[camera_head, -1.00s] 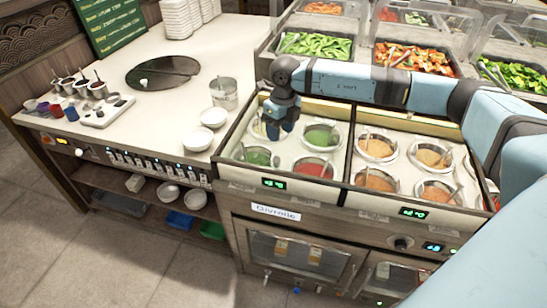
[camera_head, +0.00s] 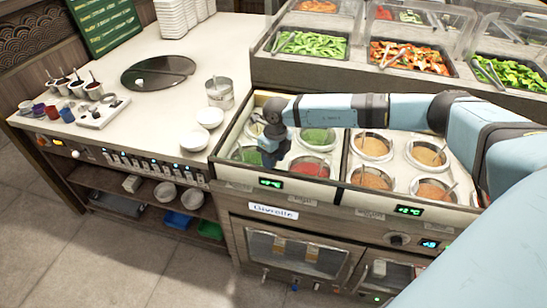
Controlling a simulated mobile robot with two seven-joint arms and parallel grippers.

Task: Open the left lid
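The left sauce well (camera_head: 222,151) holds several round pots of green and red sauce. The right sauce well (camera_head: 347,163) beside it holds several pots of orange sauce. I cannot clearly make out a lid over the left well; the pots show from above. My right gripper (camera_head: 268,159) reaches in from the right and points down over the left well's front left part, in front of a green pot. Its fingers are dark and small, so I cannot tell whether they are open or touching anything. My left gripper is not in view.
Behind the wells stand trays of vegetables (camera_head: 312,43) under clear covers. On the left counter (camera_head: 133,120) are white bowls (camera_head: 209,117), a metal can (camera_head: 220,92), a round dark plate (camera_head: 159,72) and small sauce cups. Drawers and a shelf lie below.

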